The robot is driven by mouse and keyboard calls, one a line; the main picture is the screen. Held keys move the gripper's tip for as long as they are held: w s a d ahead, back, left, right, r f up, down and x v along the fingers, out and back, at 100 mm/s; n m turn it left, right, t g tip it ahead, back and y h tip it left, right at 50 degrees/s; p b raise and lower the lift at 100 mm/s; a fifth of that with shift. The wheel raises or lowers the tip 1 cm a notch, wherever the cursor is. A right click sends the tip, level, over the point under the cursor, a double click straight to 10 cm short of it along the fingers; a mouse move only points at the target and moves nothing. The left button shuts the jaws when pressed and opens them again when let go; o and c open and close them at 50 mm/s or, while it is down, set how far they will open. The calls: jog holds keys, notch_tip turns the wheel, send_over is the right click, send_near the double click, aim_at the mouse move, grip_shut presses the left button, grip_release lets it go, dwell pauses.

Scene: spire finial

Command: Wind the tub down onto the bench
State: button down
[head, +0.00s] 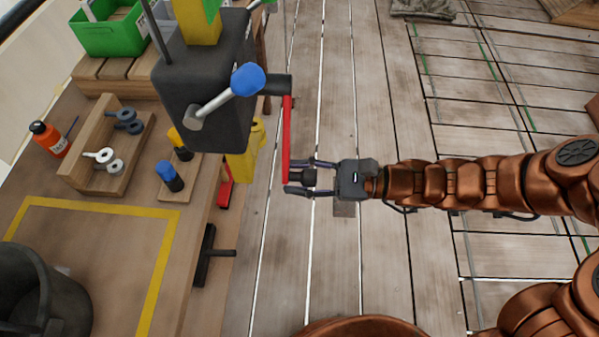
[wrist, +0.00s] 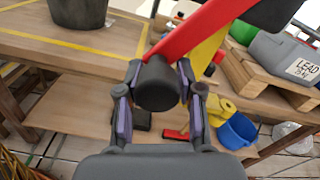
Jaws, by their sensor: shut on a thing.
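A dark tub (head: 42,300) shows at the lower left of the head view, by the yellow-taped area (head: 160,265) of the wooden bench (head: 110,240). The tub is also at the top of the wrist view (wrist: 78,12); I cannot tell whether it hangs or rests. A dark winch box (head: 200,90) on a yellow post has a red crank arm (head: 286,140), pointing down in the head view. My gripper (head: 300,177) is shut on the black crank handle (wrist: 157,84) at the arm's end, one finger on each side.
A lever with a blue knob (head: 248,79) sticks out from the winch box.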

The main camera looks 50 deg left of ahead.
jog(key=shift+r, duration=0.25)
jog(key=c, duration=1.1)
grip_release()
jog(key=o, duration=0.3)
jog(key=shift+f, duration=0.2)
jog(key=shift+w, duration=0.1)
jog(key=v, duration=1.2)
